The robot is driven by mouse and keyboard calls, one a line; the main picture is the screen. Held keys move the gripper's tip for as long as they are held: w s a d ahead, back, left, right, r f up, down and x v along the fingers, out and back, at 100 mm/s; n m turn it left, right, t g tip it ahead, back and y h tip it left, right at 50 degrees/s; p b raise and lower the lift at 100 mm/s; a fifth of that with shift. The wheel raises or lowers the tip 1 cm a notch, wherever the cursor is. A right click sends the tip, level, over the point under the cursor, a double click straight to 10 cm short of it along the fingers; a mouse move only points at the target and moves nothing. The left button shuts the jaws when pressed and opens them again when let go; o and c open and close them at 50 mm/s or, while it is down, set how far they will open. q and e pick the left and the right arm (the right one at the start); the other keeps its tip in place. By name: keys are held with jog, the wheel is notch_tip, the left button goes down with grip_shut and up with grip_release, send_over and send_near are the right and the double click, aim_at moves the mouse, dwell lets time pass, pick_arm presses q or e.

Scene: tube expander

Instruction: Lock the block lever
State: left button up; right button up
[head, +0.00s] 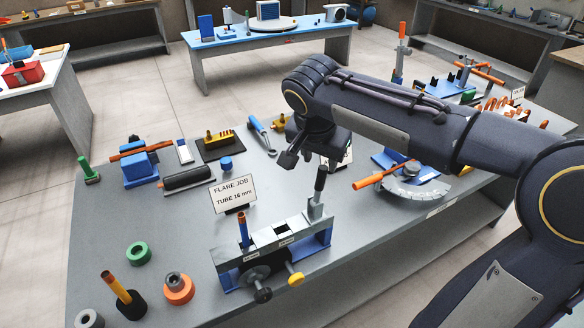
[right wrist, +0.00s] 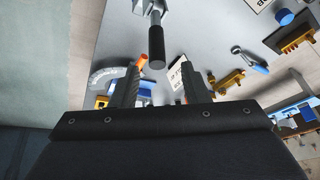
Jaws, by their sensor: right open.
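The grey flaring block (head: 262,238) sits on blue supports at the front of the bench. The block lever (head: 320,179), with a black grip, stands nearly upright at the block's right end; it also shows in the right wrist view (right wrist: 156,47). My right gripper (head: 308,160) is open and empty, just above and left of the lever grip in the head view. In the right wrist view the grip's end appears between and beyond the two fingers (right wrist: 160,85), with no visible contact. My left gripper is not in view.
Black (head: 263,295) and yellow (head: 295,279) knobs face the front. A job sign (head: 233,192) stands behind the block. A protractor fixture (head: 412,187) with an orange tube lies to the right.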

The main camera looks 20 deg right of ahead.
aim_at(323, 175)
jog(key=x, duration=0.7)
jog(key=shift+s+d+f+p, duration=0.1)
jog(key=shift+d+f+p, duration=0.05)
jog(key=shift+f+p, duration=0.15)
jog(key=shift+r, duration=0.1)
grip_shut()
